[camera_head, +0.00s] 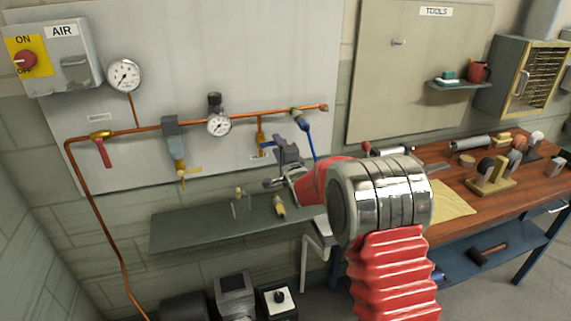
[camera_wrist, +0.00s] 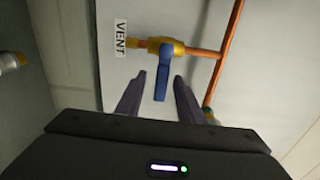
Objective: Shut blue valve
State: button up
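The blue valve handle (camera_wrist: 162,78) hangs from a brass valve body (camera_wrist: 166,47) on a short copper branch, beside a VENT label (camera_wrist: 121,38). The handle points across the branch, roughly square to it. In the wrist view my gripper (camera_wrist: 159,76) is open, with one finger on each side of the handle and gaps on both sides. How deep the handle sits between the fingers I cannot tell. In the head view my gripper (camera_head: 284,147) is just right of the valve (camera_head: 262,140) and partly covers the handle.
A red-handled valve (camera_head: 102,150) is left on the copper pipe (camera_head: 150,128). A pressure gauge (camera_head: 218,123) and a filter unit (camera_head: 173,145) sit between. A blue hose (camera_head: 308,140) hangs close to the right of my gripper. A grey shelf (camera_head: 200,227) lies below.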

jog(key=v, duration=1.2)
jog(key=shift+s+f, duration=0.1)
jog(key=shift+f, duration=0.05)
notch_tip(320, 180, down, 10)
jog(key=s+d+n+g+h, duration=0.2)
jog(key=s+n+g+h, duration=0.1)
jog(key=n+g, duration=0.15)
jog(key=s+d+f+n+g+h, duration=0.1)
jog(key=s+d+f+n+g, duration=0.3)
jog(key=s, duration=0.3)
jog(key=s+d+r+n+g, duration=0.1)
jog(key=s+d+r, duration=0.3)
jog(key=s, duration=0.7)
jog(key=s+d+r+n+h, duration=0.1)
jog(key=s+d+r+n, duration=0.1)
jog(key=s+d+r, duration=0.2)
jog(key=s+d+r+n+g+h, duration=0.1)
jog(key=s+d+r, duration=0.3)
jog(key=s+r, duration=0.5)
jog(key=shift+s+d+n+g, duration=0.3)
jog(key=shift+s+n, duration=0.45)
jog(key=shift+s, duration=4)
